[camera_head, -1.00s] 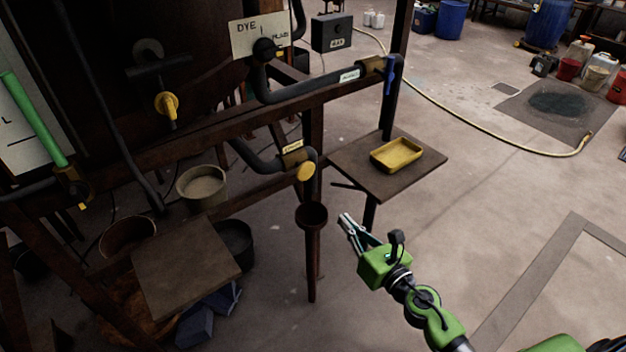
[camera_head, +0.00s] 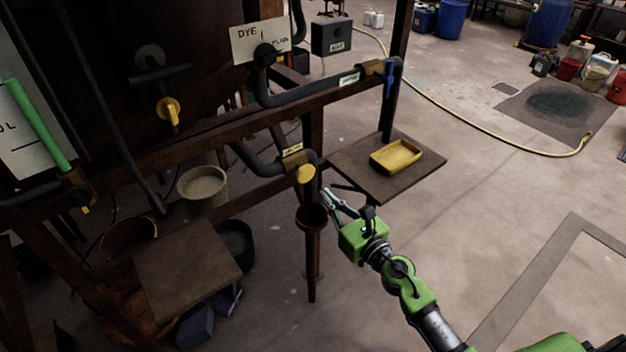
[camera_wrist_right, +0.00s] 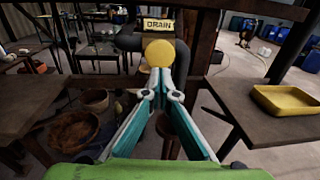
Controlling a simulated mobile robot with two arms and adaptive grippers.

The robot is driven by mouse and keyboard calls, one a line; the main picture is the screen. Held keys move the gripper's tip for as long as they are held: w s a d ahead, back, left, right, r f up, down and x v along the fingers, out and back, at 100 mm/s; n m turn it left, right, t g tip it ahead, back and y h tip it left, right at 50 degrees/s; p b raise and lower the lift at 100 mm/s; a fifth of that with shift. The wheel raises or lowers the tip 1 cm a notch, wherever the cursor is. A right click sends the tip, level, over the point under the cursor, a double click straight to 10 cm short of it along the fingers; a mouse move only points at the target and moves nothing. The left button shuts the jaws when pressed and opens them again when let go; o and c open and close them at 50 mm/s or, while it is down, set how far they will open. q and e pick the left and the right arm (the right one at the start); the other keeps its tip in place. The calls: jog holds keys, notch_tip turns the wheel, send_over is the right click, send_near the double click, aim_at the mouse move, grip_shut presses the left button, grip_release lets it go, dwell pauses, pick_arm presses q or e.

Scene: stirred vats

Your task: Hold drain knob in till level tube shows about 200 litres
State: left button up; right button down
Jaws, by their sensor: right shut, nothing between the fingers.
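The drain knob is a round yellow button (camera_head: 305,174) on the end of a dark pipe, below a small yellow label. In the right wrist view the knob (camera_wrist_right: 160,53) sits straight ahead, under a plate reading DRAIN (camera_wrist_right: 159,25). My right gripper (camera_head: 326,195) is shut and empty, just right of and below the knob; in the wrist view its fingertips (camera_wrist_right: 160,74) overlap the knob's lower edge, and I cannot tell whether they touch. The level tube appears to be the green tube (camera_head: 38,125) at the far left; its reading is not legible. My left gripper is not in view.
A rusty funnel pipe (camera_head: 312,217) stands below the knob, close to my gripper. A yellow tray (camera_head: 397,156) lies on a small side table (camera_head: 350,160) to the right. A blue-handled valve (camera_head: 389,78) is above.

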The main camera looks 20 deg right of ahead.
aim_at(307, 174)
jog(key=x, duration=0.7)
jog(key=shift+w+a, duration=0.1)
jog(key=shift+w, duration=0.05)
jog(key=shift+b+x, duration=0.35)
jog(key=shift+x, duration=0.55)
jog(key=shift+r, duration=0.25)
